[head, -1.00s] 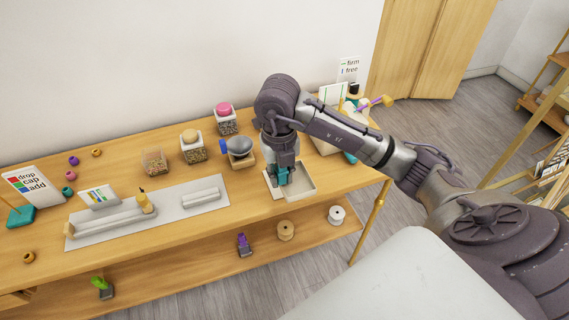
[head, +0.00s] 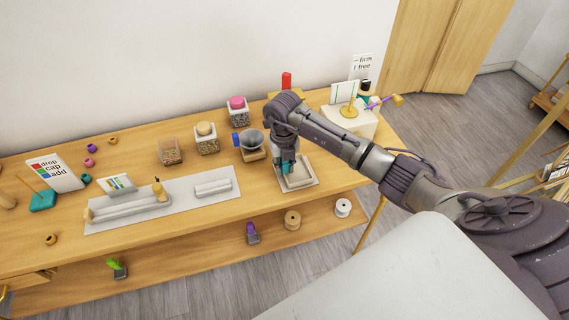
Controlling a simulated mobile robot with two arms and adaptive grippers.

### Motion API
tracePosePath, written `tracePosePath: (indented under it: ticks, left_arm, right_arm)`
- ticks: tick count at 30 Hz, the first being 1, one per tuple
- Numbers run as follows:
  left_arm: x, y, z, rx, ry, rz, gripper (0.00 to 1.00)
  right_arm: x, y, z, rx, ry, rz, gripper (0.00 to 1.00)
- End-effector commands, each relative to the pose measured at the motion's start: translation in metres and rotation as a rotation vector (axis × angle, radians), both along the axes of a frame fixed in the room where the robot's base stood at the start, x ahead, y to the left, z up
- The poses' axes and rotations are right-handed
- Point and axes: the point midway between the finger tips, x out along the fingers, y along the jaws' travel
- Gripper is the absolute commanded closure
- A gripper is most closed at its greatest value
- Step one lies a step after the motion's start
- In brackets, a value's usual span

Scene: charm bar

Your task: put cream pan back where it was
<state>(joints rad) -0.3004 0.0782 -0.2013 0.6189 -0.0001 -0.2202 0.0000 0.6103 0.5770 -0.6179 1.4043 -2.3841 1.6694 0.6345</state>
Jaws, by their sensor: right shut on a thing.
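The cream pan (head: 306,183), a shallow pale square tray, is at the right part of the wooden counter, on or just above a pale mat; I cannot tell if it touches. My right gripper (head: 288,168), with teal fingers, points down at the pan's left side and is shut on it. The fingers and wrist hide part of the pan's left and back edges. My left gripper is not in view.
On the counter (head: 60,220), a blue-handled scoop (head: 251,141) on a wooden block and several jars stand left of my gripper. A white box (head: 355,122) with a gold stand is to the right. A long grey tray (head: 210,205) lies left.

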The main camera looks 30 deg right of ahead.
Motion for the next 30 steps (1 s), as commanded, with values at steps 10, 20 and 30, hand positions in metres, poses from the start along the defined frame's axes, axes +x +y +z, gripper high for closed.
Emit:
tracePosePath:
  ticks: [10, 20, 30]
  left_arm:
    - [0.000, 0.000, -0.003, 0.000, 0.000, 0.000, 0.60]
    - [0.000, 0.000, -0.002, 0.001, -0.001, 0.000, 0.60]
    - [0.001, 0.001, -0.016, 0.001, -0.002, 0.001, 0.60]
  right_arm:
    - [0.000, 0.000, -0.003, 0.001, 0.000, 0.000, 0.61]
    - [0.000, 0.000, -0.002, 0.000, 0.000, 0.000, 0.53]
    - [0.002, 0.000, 0.042, -0.001, -0.007, 0.001, 0.53]
